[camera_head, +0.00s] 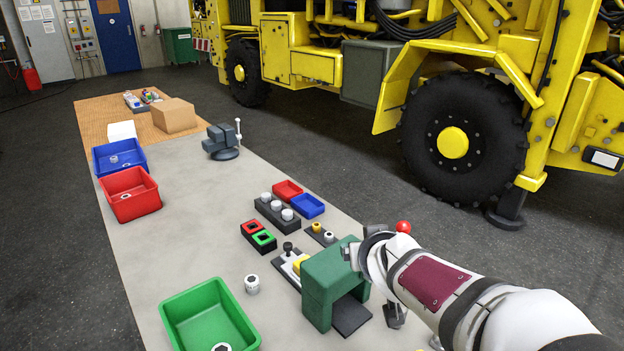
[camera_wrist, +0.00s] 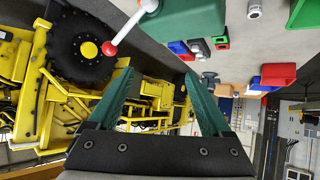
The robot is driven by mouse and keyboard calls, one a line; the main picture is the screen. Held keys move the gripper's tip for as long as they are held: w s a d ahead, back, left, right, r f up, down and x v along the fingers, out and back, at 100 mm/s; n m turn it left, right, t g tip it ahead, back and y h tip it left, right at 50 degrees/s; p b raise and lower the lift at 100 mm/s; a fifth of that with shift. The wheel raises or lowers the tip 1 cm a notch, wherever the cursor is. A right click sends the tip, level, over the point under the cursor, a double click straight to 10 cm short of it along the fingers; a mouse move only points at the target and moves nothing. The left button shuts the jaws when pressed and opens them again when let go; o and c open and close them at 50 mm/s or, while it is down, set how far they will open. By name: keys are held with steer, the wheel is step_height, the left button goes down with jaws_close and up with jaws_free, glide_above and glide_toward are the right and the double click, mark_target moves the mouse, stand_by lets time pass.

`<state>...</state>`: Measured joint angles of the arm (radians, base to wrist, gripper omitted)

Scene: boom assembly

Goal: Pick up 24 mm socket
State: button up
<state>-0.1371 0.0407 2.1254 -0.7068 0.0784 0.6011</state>
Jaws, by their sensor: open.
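Several silver sockets are in view, and I cannot read a size on any. One socket (camera_head: 252,284) stands alone on the grey tabletop, right of the green bin; it also shows at the top of the wrist view (camera_wrist: 254,10). A row of sockets (camera_head: 277,205) stands on a dark rack (camera_head: 263,210). Another metal piece (camera_head: 221,347) lies in the green bin. My gripper (camera_wrist: 157,73) is open, with nothing between its two green fingers. In the head view my wrist is beside the green housing, right of the lone socket; the fingers are not clearly visible there.
The green housing (camera_head: 325,283) and a red-knobbed lever (camera_head: 403,227) stand close to my wrist. The green bin (camera_head: 180,304) is at front left; red (camera_head: 130,205) and blue (camera_head: 108,167) bins are further back. A vise (camera_head: 222,142) stands behind.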

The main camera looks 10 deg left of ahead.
steer(key=w+a+f+n+y, duration=0.1)
steer(key=w+a+n+y, duration=0.35)
steer(key=a, duration=0.65)
steer(key=n+g+y, duration=0.1)
steer(key=n+y, duration=0.2)
steer(key=y, duration=0.1)
glide_above(254, 283)
steer(key=s+d, duration=1)
step_height(254, 283, down, 20)
steer(key=shift+m, duration=0.25)
steer(key=x, duration=0.9)
steer(key=shift+w+a+f, duration=0.15)
steer(key=shift+a+f, duration=0.05)
steer(key=shift+f, duration=0.25)
steer(key=x, duration=0.5)
steer(key=shift+w+a+f, duration=0.1)
steer(key=shift+w+a, duration=0.1)
steer(key=shift+w, duration=0.15)
jaws_close()
